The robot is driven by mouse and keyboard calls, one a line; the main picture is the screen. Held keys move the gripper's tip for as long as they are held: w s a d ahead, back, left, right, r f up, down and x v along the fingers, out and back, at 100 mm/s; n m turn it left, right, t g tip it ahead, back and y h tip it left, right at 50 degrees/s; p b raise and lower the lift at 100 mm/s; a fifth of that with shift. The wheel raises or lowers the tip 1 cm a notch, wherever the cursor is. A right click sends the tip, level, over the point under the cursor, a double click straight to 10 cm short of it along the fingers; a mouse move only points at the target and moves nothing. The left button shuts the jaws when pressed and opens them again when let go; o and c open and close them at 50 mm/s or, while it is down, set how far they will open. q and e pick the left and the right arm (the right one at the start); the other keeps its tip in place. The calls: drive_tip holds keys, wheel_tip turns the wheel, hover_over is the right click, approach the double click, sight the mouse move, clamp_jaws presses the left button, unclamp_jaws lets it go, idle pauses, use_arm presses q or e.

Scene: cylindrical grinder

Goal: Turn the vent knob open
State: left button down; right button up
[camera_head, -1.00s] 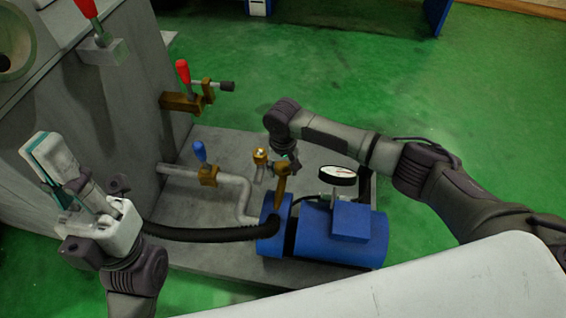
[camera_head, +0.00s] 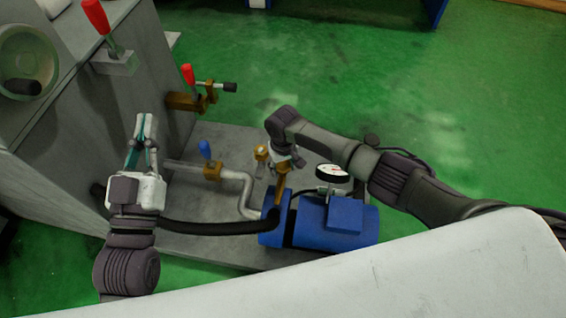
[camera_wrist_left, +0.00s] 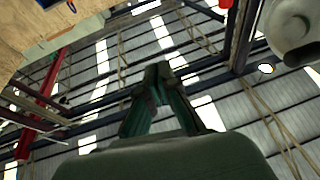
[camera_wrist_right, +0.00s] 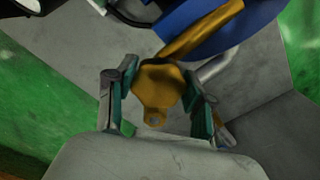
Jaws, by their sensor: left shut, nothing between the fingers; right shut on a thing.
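The brass vent knob (camera_wrist_right: 155,88), on a brass pipe rising from the blue pump (camera_head: 338,222), sits between the fingers of my right gripper (camera_wrist_right: 157,98) in the right wrist view. That gripper is shut on it, a finger on either side. In the head view my right gripper (camera_head: 285,158) comes down onto the brass fitting (camera_head: 280,188) from above and hides part of it. My left gripper (camera_head: 146,122) is shut and empty, pointing up beside the grey machine wall. The left wrist view shows its fingertips (camera_wrist_left: 158,72) together against the roof.
A blue-handled valve (camera_head: 210,168) on a grey pipe and a black hose (camera_head: 205,228) lie between my grippers. A pressure gauge (camera_head: 332,172) stands close to my right arm. Red-handled levers (camera_head: 188,76) project from the machine (camera_head: 60,140). Green floor beyond is clear.

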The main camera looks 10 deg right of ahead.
drive_tip(key=shift+n+p, duration=0.5)
drive_tip(key=shift+n, duration=0.2)
drive_tip(key=n+p, duration=0.1)
drive_tip(key=n, duration=0.3)
drive_tip(key=shift+n, duration=0.9)
drive_tip(key=n, duration=0.2)
drive_tip(key=shift+w+d+n+p, duration=0.1)
drive_tip(key=shift+n+p, duration=0.2)
drive_tip(key=shift+p, duration=0.05)
use_arm(q)
wheel_tip(320, 180, down, 12)
drive_tip(key=s+a+g+y, duration=0.1)
drive_tip(key=a+g+y, duration=0.1)
drive_tip(key=g, duration=0.6)
drive_tip(key=shift+s+a+f, duration=0.15)
drive_tip(key=shift+s, duration=0.2)
use_arm(e)
drive_tip(key=shift+n, duration=2)
drive_tip(key=o, duration=1.2)
drive_tip(key=shift+w, duration=0.1)
drive_tip(key=shift+c, duration=0.2)
